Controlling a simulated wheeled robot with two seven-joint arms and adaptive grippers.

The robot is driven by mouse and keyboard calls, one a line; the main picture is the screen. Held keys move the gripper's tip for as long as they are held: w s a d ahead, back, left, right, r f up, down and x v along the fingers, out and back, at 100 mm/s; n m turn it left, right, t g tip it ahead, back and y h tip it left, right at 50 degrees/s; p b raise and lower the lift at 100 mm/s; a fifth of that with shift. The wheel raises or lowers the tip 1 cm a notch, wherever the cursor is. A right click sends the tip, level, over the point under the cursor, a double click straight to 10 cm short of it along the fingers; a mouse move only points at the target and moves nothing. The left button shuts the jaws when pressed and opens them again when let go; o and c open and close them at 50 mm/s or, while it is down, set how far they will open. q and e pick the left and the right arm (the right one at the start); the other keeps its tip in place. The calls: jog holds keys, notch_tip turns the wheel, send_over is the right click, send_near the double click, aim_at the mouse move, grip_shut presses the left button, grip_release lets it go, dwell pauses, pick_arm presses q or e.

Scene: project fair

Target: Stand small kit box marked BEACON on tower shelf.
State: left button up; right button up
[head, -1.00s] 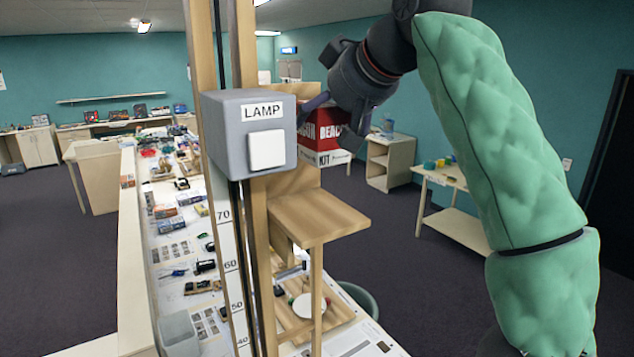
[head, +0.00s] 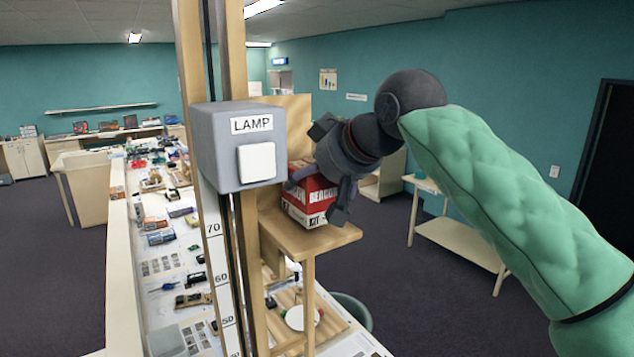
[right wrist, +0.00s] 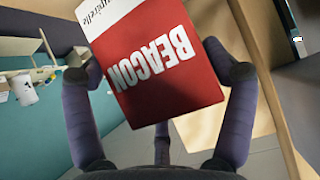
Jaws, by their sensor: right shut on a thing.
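The small red and white kit box marked BEACON (head: 308,206) is upright in the head view, over the wooden tower shelf (head: 322,238). I cannot tell whether its base touches the shelf. My right gripper (head: 315,198) is shut on the box, with fingers on either side of it. In the right wrist view the box (right wrist: 155,65) shows its red face and white top band between the fingers (right wrist: 158,85). My left gripper is not in view.
The grey LAMP box (head: 240,147) with a white button is fixed on the wooden tower post (head: 238,50), just left of the shelf. A wooden panel (head: 290,120) rises behind the shelf. The long table (head: 165,290) below holds many small items. The shelf's front right part is bare.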

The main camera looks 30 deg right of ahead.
jog(key=shift+s+f, duration=0.25)
jog(key=shift+f, duration=0.15)
jog(key=shift+w, duration=0.15)
jog(key=shift+f, duration=0.15)
jog(key=o, duration=1.2)
jog(key=shift+r, duration=0.25)
jog(key=v, duration=1.2)
